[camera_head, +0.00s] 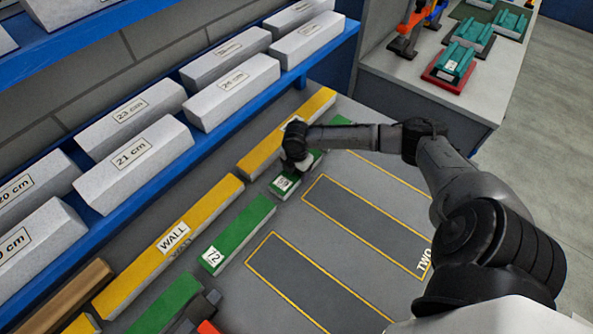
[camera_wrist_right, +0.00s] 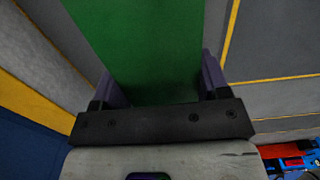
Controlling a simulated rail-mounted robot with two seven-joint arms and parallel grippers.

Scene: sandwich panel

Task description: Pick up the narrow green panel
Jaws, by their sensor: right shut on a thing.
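My right gripper (camera_head: 295,160) reaches down over the narrow green panel (camera_head: 284,186), which lies on the grey table beside a yellow strip. The panel's near end carries a white label too small to read, and the gripper hides part of its middle. In the right wrist view, the green panel (camera_wrist_right: 140,45) runs between the two purple fingers of the gripper (camera_wrist_right: 158,85), one along each side, and the gripper is shut on it. I cannot tell whether the panel is lifted off the table. My left gripper is not in view.
White blocks with centimetre labels (camera_head: 133,153) fill the blue shelf (camera_head: 190,150). Yellow-outlined dark areas (camera_head: 365,220) lie bare to the right.

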